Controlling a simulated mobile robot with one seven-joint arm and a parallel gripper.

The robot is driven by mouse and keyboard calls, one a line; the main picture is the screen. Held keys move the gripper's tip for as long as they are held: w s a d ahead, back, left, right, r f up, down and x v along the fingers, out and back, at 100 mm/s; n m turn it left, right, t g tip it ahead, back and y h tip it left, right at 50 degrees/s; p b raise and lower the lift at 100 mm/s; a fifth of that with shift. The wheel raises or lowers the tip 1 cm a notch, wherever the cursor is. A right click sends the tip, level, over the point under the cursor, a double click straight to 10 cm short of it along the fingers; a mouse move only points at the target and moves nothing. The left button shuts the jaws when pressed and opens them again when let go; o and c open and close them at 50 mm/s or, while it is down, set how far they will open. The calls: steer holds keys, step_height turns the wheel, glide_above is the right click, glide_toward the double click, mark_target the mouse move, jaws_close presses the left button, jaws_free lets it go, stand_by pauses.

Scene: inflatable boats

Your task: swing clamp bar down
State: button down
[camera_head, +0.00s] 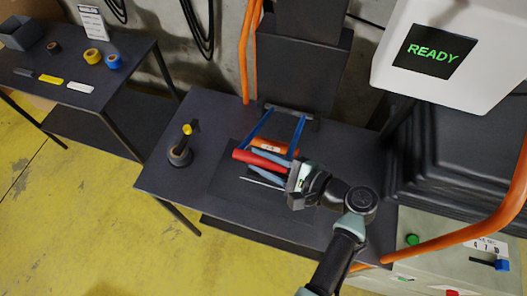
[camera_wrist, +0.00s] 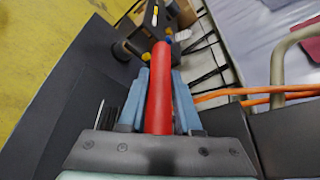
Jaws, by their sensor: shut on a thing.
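The clamp bar is a frame with two blue side arms (camera_head: 298,137) and a red crossbar (camera_head: 258,160), joined to a bracket (camera_head: 289,110) at the back of the dark table. In the head view, the bar slopes forward from that bracket, above a dark plate. My gripper (camera_head: 264,168) comes from the right and is shut on the red crossbar. In the wrist view, the red crossbar (camera_wrist: 160,88) runs lengthwise between the pale blue fingers of my gripper (camera_wrist: 159,92). An orange piece (camera_head: 270,146) lies behind the crossbar, partly hidden.
A dark holder with a yellow-topped tool (camera_head: 181,152) stands on the table at left. A side table (camera_head: 75,75) holds tape rolls. A white box reading READY (camera_head: 433,48) hangs at upper right. An orange hose (camera_head: 470,240) and a control box (camera_head: 440,265) are at right.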

steer(key=s+f+n+b, duration=0.1)
steer(key=s+f+b, duration=0.1)
steer(key=f+b, duration=0.3)
steer(key=s+a+f+n+t+b, duration=0.1)
steer(key=s+f+n+b, duration=0.1)
steer(key=f+b, duration=0.4)
steer(key=s+a+f+n+t+b, duration=0.1)
steer(key=s+f+b, duration=0.1)
steer(key=f+b, duration=0.4)
step_height(320, 180, down, 3)
steer(key=shift+r+y, duration=0.1)
steer(key=shift+y, duration=0.2)
steer(key=shift+s+d+f+b, duration=0.1)
steer(key=shift+s+f+b, duration=0.1)
steer(key=shift+f+b, duration=0.65)
steer(key=c, duration=1)
jaws_free()
steer(key=shift+c, duration=0.2)
steer(key=o, duration=0.4)
steer(key=shift+w+f, duration=0.15)
steer(key=shift+w, duration=0.05)
steer(key=shift+o, duration=0.2)
